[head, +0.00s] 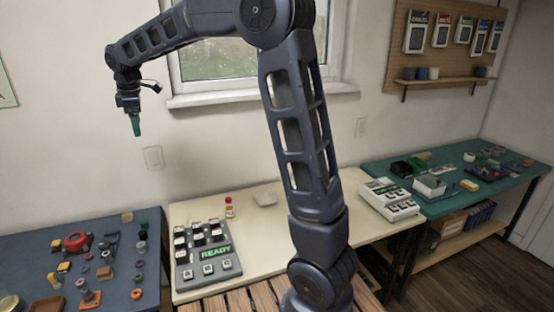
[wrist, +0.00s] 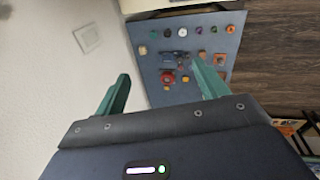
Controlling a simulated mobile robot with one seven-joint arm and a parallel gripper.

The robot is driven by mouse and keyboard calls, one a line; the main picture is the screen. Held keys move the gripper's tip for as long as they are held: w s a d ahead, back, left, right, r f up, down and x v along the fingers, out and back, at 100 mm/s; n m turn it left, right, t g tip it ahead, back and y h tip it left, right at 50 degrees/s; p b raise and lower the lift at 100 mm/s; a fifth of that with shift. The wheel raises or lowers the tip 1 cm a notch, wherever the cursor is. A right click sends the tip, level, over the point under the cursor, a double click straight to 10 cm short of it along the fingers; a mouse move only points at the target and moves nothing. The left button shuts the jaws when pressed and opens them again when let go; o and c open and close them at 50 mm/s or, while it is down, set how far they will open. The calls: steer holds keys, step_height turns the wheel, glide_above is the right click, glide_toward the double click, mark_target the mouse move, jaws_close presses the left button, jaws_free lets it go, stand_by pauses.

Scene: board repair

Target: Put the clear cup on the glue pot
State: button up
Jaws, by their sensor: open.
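A small bottle with a red cap and a pale label, which looks like the glue pot (head: 229,208), stands upright near the back of the cream middle table. Just right of it and apart from it is a low, pale, see-through piece, probably the clear cup (head: 264,197); its exact shape is hard to tell. My gripper (head: 136,128) hangs high at the left, near the wall, well above and left of both. In the wrist view my gripper (wrist: 161,72) shows its two green fingers spread wide with nothing between them. Neither the bottle nor the cup can be made out there.
A keypad board reading READY (head: 208,250) lies on the middle table (head: 185,213). A white device (head: 389,201) sits at its right. The blue left table (head: 20,240) holds many small parts. A green table (head: 440,206) stands at right. A window sill (head: 215,98) juts out.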

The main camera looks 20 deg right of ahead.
steer(key=s+d+r+m+t, duration=0.1)
steer(key=s+d+m, duration=0.4)
steer(key=d, duration=0.7)
steer(key=s+d+r+m, duration=0.1)
steer(key=s+d+m, duration=0.4)
steer(key=d, duration=0.8)
steer(key=s+d+f+m, duration=0.4)
steer(key=s+d, duration=0.3)
steer(key=s, duration=0.3)
steer(key=s+d+f+m+t, duration=0.1)
steer(key=s+d+f+m, duration=0.3)
steer(key=s+d, duration=0.3)
steer(key=s+m, duration=0.1)
steer(key=s, duration=0.1)
steer(key=shift+s+d+f+h, duration=0.3)
steer(key=shift+s+f, duration=0.1)
